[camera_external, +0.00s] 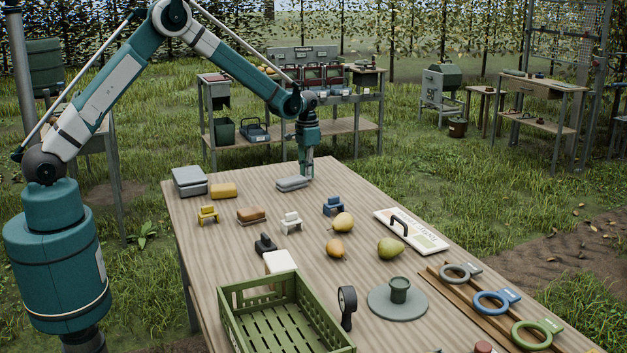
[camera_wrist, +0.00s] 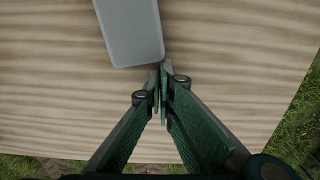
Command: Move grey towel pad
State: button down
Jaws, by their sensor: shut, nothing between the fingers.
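The grey towel pad (camera_external: 293,184) lies flat on the wooden table near its far edge. In the wrist view it is a pale grey, round-cornered block (camera_wrist: 130,32) at the top, partly cut off by the frame. My gripper (camera_external: 306,173) points down at the pad's right end in the outside view. In the wrist view its fingertips (camera_wrist: 163,70) are together just beside the pad's lower right corner, with nothing between them. Whether they touch the pad is hard to tell.
A grey stack (camera_external: 189,181) and a yellow sponge-like block (camera_external: 223,191) stand left of the pad. Small brushes, pears, a white sign board (camera_external: 411,231) and a green crate (camera_external: 282,318) occupy the nearer table (camera_external: 345,182). The wood right of the pad is clear.

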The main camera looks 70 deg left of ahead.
jog(key=s, duration=0.9)
jog(key=shift+b, duration=0.35)
jog(key=shift+w, duration=1.5)
jog(key=shift+w+r, duration=0.5)
jog(key=shift+w, duration=0.05)
notch_tip(320, 180, up, 9)
jog(key=shift+s+r+p, duration=0.1)
jog(key=shift+p, duration=0.55)
jog(key=s+d+m+p, duration=0.2)
jog(key=s+d+m, duration=0.1)
jog(key=d+m, duration=0.7)
jog(key=d, duration=0.4)
jog(key=shift+s+d+r+m, duration=0.2)
jog(key=shift+s+d+m, duration=0.15)
jog(key=shift+s+m, duration=0.05)
